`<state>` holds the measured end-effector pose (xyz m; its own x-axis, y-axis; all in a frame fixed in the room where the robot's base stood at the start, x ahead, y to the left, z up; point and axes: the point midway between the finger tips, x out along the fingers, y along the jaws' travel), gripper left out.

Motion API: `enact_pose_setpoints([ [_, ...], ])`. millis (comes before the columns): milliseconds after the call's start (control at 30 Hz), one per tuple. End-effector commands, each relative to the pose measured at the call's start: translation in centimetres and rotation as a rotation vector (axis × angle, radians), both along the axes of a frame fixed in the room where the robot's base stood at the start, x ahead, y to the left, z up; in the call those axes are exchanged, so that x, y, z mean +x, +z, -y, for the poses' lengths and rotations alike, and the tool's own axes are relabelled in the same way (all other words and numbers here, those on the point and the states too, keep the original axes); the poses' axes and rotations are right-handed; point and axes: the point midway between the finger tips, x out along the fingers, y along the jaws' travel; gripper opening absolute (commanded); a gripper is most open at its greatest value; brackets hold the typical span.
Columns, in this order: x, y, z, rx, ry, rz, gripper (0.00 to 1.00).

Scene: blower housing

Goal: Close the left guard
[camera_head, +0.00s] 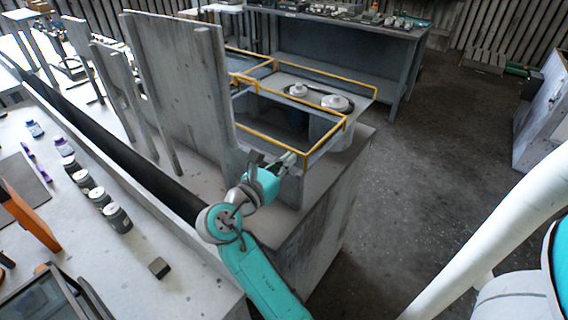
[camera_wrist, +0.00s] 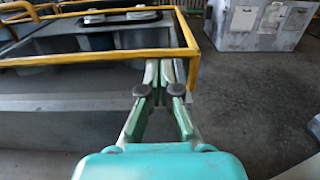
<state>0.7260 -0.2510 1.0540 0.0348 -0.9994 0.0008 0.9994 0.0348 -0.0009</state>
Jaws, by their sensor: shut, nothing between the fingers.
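Yellow-edged guard frames (camera_head: 275,141) stand over the grey blower housing (camera_head: 325,125). The nearer frame is horizontal around an opening; its near bar and right corner also show in the wrist view (camera_wrist: 90,58). A second yellow frame part (camera_head: 248,54) lies farther back. I cannot tell which of them is the left guard, nor its hinge. My gripper (camera_head: 290,160) is at the near side of the housing, just below the near yellow bar. In the wrist view its fingers (camera_wrist: 166,72) are together, overlapping the bar near the corner; contact cannot be told.
A tall grey panel (camera_head: 180,80) stands left of the housing. Round pale parts (camera_head: 335,102) sit on the housing top. A bench with jars (camera_head: 117,217) lies at left, and a workbench (camera_head: 340,45) stands behind. The floor (camera_head: 440,150) at right is clear.

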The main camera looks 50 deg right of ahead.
Motion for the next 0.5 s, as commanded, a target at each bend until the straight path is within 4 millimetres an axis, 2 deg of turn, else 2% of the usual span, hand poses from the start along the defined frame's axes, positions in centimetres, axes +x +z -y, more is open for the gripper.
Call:
enact_pose_setpoints([
  [100,-0.1,0.0,2.4,0.000,-0.006,0.000,0.00],
  [300,0.1,0.0,5.9,0.000,-0.005,-0.001,0.00],
  [500,0.2,0.0,7.2,0.000,-0.001,0.001,0.00],
])
